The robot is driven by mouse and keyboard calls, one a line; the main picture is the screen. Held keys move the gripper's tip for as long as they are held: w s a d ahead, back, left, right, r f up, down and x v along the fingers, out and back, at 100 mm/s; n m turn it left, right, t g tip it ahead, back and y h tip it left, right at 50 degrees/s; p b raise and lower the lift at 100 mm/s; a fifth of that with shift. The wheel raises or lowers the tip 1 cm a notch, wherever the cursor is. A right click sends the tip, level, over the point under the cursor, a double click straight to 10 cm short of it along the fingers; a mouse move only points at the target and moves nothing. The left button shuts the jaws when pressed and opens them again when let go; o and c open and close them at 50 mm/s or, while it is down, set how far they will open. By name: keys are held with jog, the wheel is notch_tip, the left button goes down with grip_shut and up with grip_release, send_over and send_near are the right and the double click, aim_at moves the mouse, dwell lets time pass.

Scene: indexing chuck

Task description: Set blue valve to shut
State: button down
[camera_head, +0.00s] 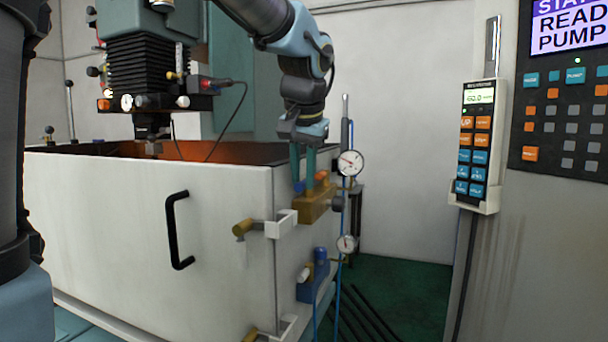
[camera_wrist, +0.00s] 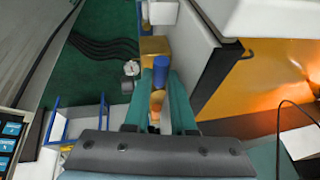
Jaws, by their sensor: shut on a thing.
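A brass valve block (camera_head: 312,207) is mounted at the near right corner of the white tank. A blue knob, the blue valve (camera_head: 299,187), stands on its left part, and an orange knob (camera_head: 321,175) on its right. My gripper (camera_head: 303,176) reaches down from above, its teal fingers at the blue knob. In the wrist view my gripper (camera_wrist: 160,80) has the blue knob (camera_wrist: 160,68) between its fingertips, shut on it. The orange knob (camera_wrist: 156,103) shows close by. The fingers partly hide the block, and the valve's exact angle cannot be told.
Dial gauges (camera_head: 350,162) stand close right of the valve block. A second, blue valve block (camera_head: 312,287) is lower on the tank. A black handle (camera_head: 177,230) and brass fitting (camera_head: 243,228) stick out of the tank front. A hand controller (camera_head: 476,140) hangs at right.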

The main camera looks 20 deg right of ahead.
jog(key=c, duration=1)
grip_release()
jog(key=shift+d, duration=0.1)
